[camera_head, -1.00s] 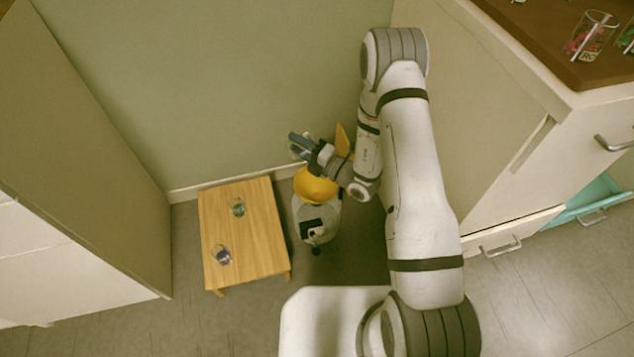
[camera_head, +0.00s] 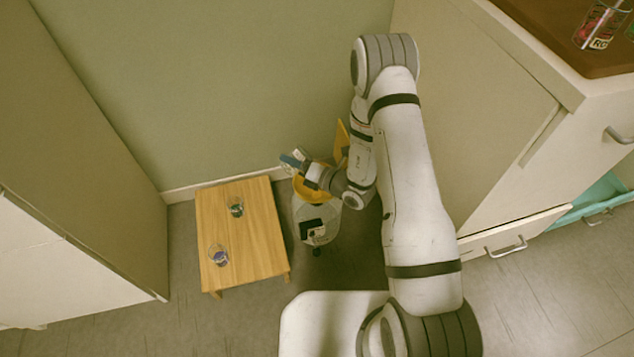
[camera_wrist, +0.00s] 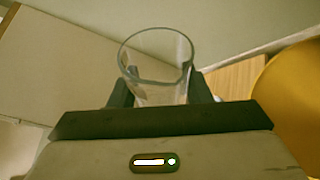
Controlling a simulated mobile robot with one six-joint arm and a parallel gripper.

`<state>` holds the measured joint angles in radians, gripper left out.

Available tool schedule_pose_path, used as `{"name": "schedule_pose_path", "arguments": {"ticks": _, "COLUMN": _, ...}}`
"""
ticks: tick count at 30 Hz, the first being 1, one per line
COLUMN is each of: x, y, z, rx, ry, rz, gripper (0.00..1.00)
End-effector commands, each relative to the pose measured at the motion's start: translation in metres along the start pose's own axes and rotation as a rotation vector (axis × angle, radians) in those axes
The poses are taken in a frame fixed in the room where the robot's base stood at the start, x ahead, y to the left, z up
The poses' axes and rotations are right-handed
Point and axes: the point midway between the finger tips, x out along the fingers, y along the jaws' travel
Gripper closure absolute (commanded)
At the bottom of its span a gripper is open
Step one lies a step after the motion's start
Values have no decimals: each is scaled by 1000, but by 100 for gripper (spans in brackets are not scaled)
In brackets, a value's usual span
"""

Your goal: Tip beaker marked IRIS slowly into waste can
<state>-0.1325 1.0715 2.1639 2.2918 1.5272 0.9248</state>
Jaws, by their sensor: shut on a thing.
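My gripper (camera_head: 290,161) is shut on a clear glass beaker (camera_wrist: 157,62), which shows between the fingers in the wrist view with its round mouth open. No label is readable on it, and I cannot tell whether it holds anything. In the head view it is barely visible at the fingers. The waste can (camera_head: 331,218), pale with a yellow-orange top, stands on the floor under my gripper and wrist, which hide part of its opening. Its yellow top (camera_wrist: 292,100) fills the right side of the wrist view, beside the beaker.
A low wooden table (camera_head: 256,235) left of the can bears a glass with green contents (camera_head: 236,207) and one with blue contents (camera_head: 219,256). A brown countertop (camera_head: 545,40) at upper right bears a beaker with red contents (camera_head: 590,38). A turquoise drawer (camera_head: 600,197) stands open.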

Motion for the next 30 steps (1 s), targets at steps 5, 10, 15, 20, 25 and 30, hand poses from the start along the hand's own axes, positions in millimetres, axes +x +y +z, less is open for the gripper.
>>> {"name": "schedule_pose_path", "arguments": {"ticks": 5, "x": 0, "y": 0, "z": 0, "rx": -1, "ry": 0, "rz": 0, "gripper": 80}}
{"name": "schedule_pose_path", "arguments": {"ticks": 10, "x": 1, "y": -5, "z": -4, "rx": -24, "ry": 3, "rz": -10, "gripper": 80}}
{"name": "schedule_pose_path", "arguments": {"ticks": 15, "x": 4, "y": -18, "z": -16, "rx": -106, "ry": 15, "rz": -44, "gripper": 80}}
{"name": "schedule_pose_path", "arguments": {"ticks": 20, "x": 6, "y": -30, "z": -26, "rx": -188, "ry": 27, "rz": -78, "gripper": 80}}
{"name": "schedule_pose_path", "arguments": {"ticks": 25, "x": 9, "y": -43, "z": -38, "rx": -274, "ry": 40, "rz": -114, "gripper": 80}}
{"name": "schedule_pose_path", "arguments": {"ticks": 30, "x": 12, "y": -56, "z": -49, "rx": -360, "ry": 52, "rz": -149, "gripper": 80}}
